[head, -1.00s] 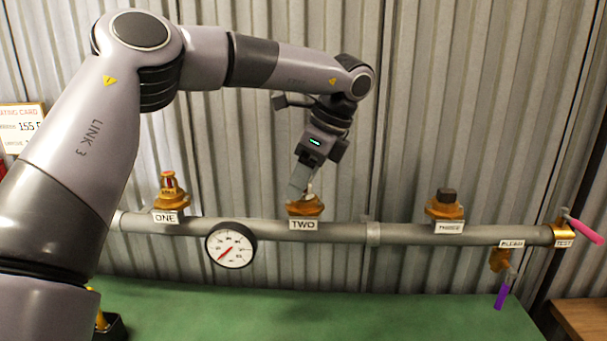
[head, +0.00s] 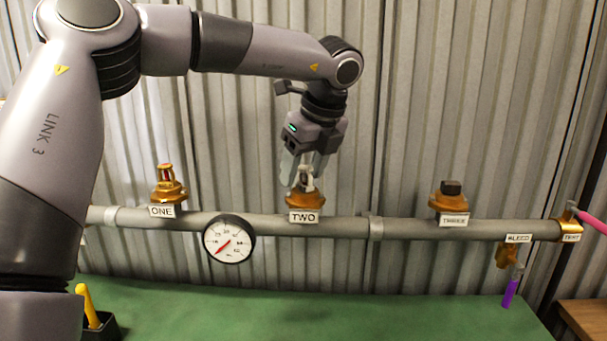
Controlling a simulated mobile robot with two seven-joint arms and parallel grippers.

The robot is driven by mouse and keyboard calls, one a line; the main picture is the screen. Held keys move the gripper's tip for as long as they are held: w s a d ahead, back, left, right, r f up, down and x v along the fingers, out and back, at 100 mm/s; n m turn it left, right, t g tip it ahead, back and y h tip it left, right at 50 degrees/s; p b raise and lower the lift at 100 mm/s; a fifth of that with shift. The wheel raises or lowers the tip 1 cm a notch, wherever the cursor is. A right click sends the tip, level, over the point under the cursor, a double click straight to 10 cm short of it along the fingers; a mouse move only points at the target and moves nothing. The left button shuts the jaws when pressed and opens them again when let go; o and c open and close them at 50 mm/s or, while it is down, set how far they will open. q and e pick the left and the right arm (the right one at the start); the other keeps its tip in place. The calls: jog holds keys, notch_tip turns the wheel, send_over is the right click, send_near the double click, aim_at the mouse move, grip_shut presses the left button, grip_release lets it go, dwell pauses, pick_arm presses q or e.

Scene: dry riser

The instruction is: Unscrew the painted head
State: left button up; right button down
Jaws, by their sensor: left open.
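A grey pipe (head: 340,229) runs across the wall with three brass outlets. The outlet labelled ONE (head: 168,190) carries a head with red on it. The outlet labelled TWO (head: 304,202) carries a pale, whitish head (head: 306,178). The outlet labelled THREE (head: 449,201) carries a dark, blocky plug (head: 451,187). My left gripper (head: 304,176) points down over outlet TWO, open, with its fingers around or just beside the pale head; contact cannot be told. My right gripper is not in view.
A round gauge (head: 229,240) hangs in front of the pipe between ONE and TWO. A purple-handled bleed valve (head: 509,291) and a pink-handled test valve (head: 590,221) are at the right end. A yellow-handled tool (head: 88,305) stands in a black holder (head: 103,329) on the green bench (head: 300,316).

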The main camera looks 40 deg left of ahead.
pick_arm(q)
jog(key=shift+f+m+t+b, duration=0.1)
jog(key=shift+m+t+b, duration=0.4)
jog(key=shift+m, duration=0.7)
jog(key=m+t, duration=0.1)
jog(key=m, duration=0.2)
jog(key=shift+h, duration=0.4)
jog(key=shift+m+t+h, duration=0.4)
jog(key=shift+m, duration=0.8)
jog(key=shift+w+m+t+h, duration=0.1)
jog(key=shift+m+t+h, duration=0.25)
jog(key=shift+m, duration=0.95)
